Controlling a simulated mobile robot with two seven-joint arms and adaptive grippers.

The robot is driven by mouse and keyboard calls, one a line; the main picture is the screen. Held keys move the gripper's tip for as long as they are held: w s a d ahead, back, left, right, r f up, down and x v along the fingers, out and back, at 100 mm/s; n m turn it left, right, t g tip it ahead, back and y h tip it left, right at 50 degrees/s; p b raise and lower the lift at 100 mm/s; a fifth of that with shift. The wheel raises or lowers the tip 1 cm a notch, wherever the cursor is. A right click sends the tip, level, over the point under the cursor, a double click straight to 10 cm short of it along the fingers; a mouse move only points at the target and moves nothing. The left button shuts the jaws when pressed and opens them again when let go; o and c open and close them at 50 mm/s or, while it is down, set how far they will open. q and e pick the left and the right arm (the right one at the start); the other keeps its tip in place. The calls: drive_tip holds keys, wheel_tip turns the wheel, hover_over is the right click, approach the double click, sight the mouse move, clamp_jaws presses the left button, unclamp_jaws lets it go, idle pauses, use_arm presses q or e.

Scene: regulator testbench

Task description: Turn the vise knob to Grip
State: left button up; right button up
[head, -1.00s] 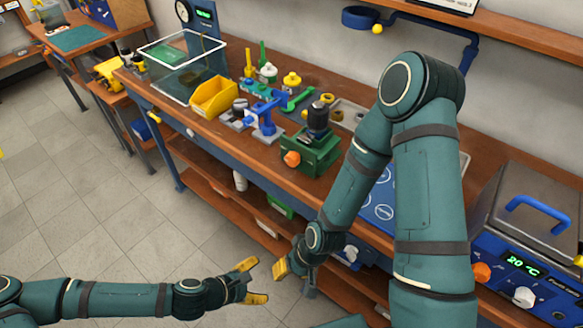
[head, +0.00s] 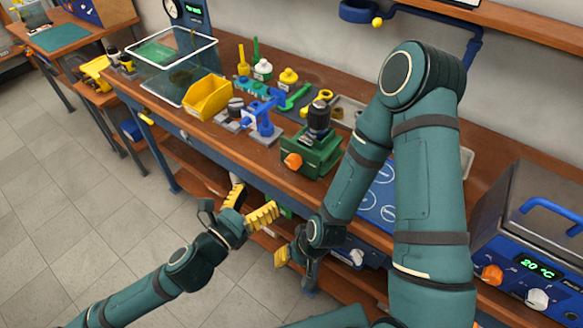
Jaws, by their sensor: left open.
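The green vise (head: 322,158) stands at the front edge of the workbench in the head view, with a dark cylindrical part (head: 318,119) upright in it. Its orange knob (head: 292,161) faces the front; any marking by it is too small to read. My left gripper (head: 251,203) is open and empty, in front of the bench edge, below and left of the knob and apart from it. My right gripper (head: 282,257) hangs lower, in front of the bench; one yellow finger shows, and its opening is hidden.
A yellow bin (head: 209,97) and a blue stand (head: 263,118) are left of the vise. My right arm passes close on the vise's right. A blue heater unit (head: 520,258) with an orange knob is at the far right. The floor at left is clear.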

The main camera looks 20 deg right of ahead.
sight(291, 165)
use_arm(q)
drive_tip(key=b+x, duration=0.3)
drive_tip(key=x, duration=0.9)
drive_tip(key=shift+w+d, duration=0.2)
drive_tip(key=shift+d, duration=0.05)
drive_tip(key=c, duration=1.2)
